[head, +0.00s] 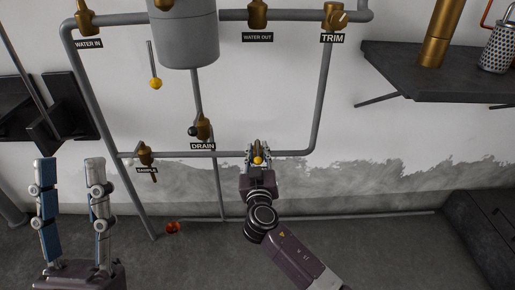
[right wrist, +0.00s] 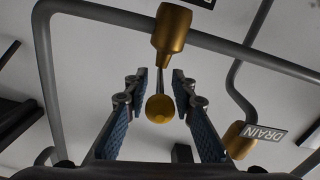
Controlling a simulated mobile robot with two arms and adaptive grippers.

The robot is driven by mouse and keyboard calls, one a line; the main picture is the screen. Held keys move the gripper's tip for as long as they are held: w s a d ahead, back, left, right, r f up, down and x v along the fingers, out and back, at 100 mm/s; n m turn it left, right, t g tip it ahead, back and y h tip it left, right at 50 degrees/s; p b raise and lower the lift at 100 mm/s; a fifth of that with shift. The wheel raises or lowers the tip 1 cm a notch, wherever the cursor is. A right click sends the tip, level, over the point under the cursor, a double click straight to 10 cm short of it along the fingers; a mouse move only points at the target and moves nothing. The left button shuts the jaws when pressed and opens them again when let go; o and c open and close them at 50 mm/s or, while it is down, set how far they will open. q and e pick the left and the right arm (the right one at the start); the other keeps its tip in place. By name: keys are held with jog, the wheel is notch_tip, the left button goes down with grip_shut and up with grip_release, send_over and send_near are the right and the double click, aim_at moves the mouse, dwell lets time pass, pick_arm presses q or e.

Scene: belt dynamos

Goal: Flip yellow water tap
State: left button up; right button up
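In the right wrist view, a brass tap (right wrist: 170,32) has a thin lever hanging down that ends in a yellow ball (right wrist: 160,108). My right gripper (right wrist: 160,88) is open, with one finger on each side of the ball and visible gaps between. In the head view, my right gripper (head: 258,151) is at the lower pipe, right of the DRAIN label, with the yellow ball (head: 258,160) showing between its fingers. The tap body is mostly hidden there. My left gripper (head: 71,165) is open and empty at the lower left.
Another lever with a yellow ball (head: 155,84) hangs below the upper pipe. A dark shelf (head: 440,75) juts out at right. The floor in front is mostly clear.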

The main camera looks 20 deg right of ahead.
jog(key=shift+x, duration=1.15)
grip_shut()
